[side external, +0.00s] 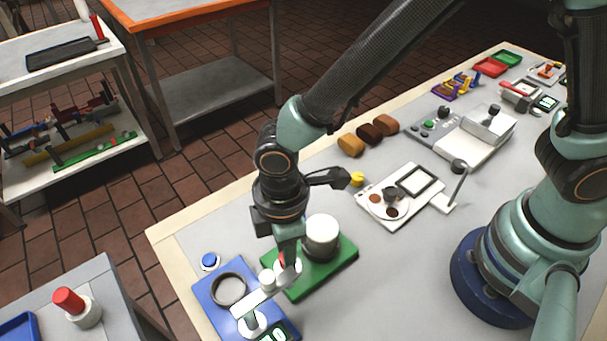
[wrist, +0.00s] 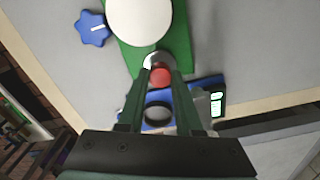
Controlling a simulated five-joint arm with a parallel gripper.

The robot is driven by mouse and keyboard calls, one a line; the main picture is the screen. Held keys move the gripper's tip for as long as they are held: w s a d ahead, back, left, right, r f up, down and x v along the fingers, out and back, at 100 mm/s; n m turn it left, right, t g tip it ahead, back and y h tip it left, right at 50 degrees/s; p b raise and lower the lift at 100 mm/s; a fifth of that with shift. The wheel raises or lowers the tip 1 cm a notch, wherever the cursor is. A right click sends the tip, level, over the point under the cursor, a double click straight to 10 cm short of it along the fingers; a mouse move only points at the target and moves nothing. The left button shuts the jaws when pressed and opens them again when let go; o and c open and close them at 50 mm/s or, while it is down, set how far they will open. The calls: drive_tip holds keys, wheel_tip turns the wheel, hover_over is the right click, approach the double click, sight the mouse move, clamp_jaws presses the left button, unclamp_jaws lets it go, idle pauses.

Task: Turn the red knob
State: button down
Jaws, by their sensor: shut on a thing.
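The red knob (wrist: 160,77) shows in the wrist view as a small round red piece at the end of the green board (wrist: 178,50). My gripper (wrist: 160,72) has a finger on each side of it and is shut on it. In the side view my gripper (side external: 287,255) points down at the near left end of the green board (side external: 335,268). Only a little red (side external: 282,265) shows there beside the fingers; the rest of the knob is hidden.
A white cylinder (side external: 321,236) stands on the green board close to my gripper. A blue device (side external: 208,293) with a dark ring (side external: 229,289) and a lit display sits beside it. A blue lobed knob (wrist: 92,28) shows in the wrist view. The table's middle has clear grey surface.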

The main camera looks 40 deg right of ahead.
drive_tip(key=m, duration=1.1)
drive_tip(key=shift+m, duration=0.4)
drive_tip(key=m, duration=0.5)
drive_tip(key=shift+m, duration=0.3)
drive_tip(key=m, duration=0.5)
drive_tip(key=shift+m, duration=0.3)
drive_tip(key=c, duration=0.6)
unclamp_jaws()
drive_tip(key=shift+r, duration=0.1)
